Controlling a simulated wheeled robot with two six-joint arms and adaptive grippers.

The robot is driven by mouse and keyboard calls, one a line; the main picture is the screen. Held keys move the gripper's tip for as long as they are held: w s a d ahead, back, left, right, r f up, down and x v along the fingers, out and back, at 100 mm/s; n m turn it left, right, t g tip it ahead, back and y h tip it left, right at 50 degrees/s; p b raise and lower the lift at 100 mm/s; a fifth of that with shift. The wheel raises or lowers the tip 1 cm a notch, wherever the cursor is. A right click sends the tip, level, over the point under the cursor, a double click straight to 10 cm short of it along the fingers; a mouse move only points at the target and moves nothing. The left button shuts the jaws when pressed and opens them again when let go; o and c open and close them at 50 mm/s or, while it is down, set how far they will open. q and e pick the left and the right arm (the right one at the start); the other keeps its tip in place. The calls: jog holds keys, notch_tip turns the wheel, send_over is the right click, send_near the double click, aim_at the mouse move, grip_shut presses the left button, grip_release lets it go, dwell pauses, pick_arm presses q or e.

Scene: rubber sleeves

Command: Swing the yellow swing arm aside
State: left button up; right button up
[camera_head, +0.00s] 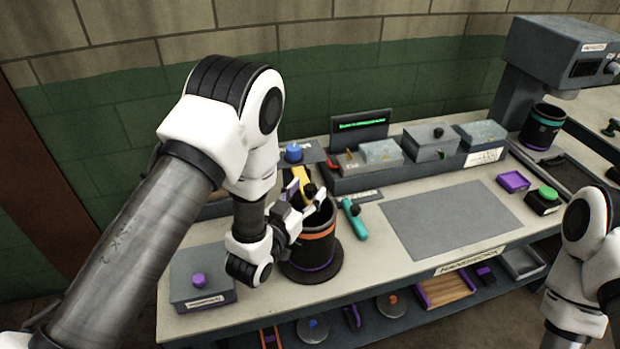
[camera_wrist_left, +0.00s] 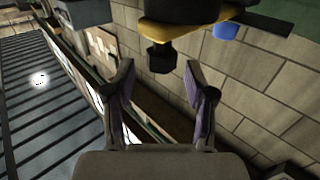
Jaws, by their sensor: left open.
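The yellow swing arm (camera_head: 301,176) reaches over a black cylinder with an orange band (camera_head: 318,236) and carries a dark knob (camera_head: 309,190). In the left wrist view the yellow swing arm (camera_wrist_left: 188,36) crosses the top, with its black knob (camera_wrist_left: 161,57) hanging below. My left gripper (camera_head: 304,206) is at the cylinder's top, close to the knob. In the wrist view my left gripper (camera_wrist_left: 160,92) is open and empty, with the knob just beyond its fingertips. My right arm shows at the right edge; its gripper is outside the frame.
A blue knob (camera_head: 293,152) stands behind the swing arm. A teal-handled tool (camera_head: 354,218) lies right of the cylinder. A grey box with a purple knob (camera_head: 199,283) is at the front left. The grey mat (camera_head: 448,222) is clear.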

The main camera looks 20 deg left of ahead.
pick_arm(q)
jog(key=w, duration=0.2)
jog(key=shift+w+d+f, duration=0.1)
jog(key=shift+w+f, duration=0.15)
jog(key=shift+w, duration=0.1)
jog(key=shift+s+d+r, duration=0.1)
jog(key=shift+s+r, duration=0.05)
jog(key=shift+s, duration=0.15)
jog(key=shift+c, duration=0.7)
grip_shut()
pick_arm(e)
jog(key=shift+r, duration=0.4)
jog(key=shift+f, duration=0.15)
